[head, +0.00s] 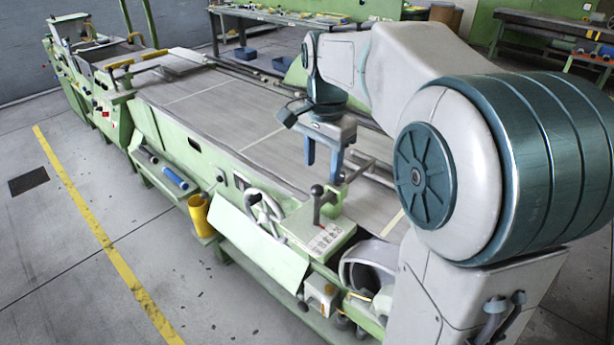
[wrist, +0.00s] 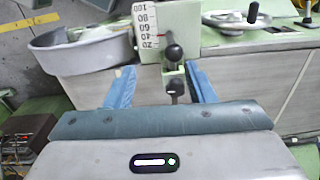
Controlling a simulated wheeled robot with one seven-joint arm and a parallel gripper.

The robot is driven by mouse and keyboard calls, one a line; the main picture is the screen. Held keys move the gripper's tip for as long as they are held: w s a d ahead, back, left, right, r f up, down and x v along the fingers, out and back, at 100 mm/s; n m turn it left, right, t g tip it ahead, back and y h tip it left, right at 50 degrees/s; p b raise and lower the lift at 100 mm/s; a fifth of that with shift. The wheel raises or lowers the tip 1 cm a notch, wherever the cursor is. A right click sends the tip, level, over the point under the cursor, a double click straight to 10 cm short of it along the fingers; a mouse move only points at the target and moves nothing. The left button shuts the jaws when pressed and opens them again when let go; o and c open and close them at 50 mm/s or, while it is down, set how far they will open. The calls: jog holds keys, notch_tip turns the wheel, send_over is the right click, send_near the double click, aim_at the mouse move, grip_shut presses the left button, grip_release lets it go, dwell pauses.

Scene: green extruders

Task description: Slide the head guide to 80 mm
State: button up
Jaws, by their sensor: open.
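In the wrist view a white scale (wrist: 147,25) is marked from 100 at the top down to 20 at the bottom. A dark ball knob (wrist: 173,52), probably part of the head guide, stands just right of its lower end; a second dark knob shows below it. In the head view a dark-knobbed lever (head: 317,190) stands on the machine's near end. My gripper (head: 323,172) is open and empty, fingers down, just above and behind this lever. In the wrist view its blue fingers (wrist: 160,70) flank the knobs without visible contact.
The long green machine (head: 190,145) runs away to the upper left. A curved grey handle (head: 265,210) and a yellow cup (head: 200,215) are at its near side. A grey round basin (wrist: 85,48) is left of the scale. Floor at left is clear.

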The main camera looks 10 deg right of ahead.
aim_at(317, 198)
jog(key=w+m, duration=0.1)
jog(key=w+r, duration=0.1)
jog(key=shift+w+m, duration=0.3)
jog(key=shift+m, duration=0.1)
jog(key=shift+w, duration=0.2)
notch_tip(317, 198, down, 14)
jog(key=shift+r, duration=0.25)
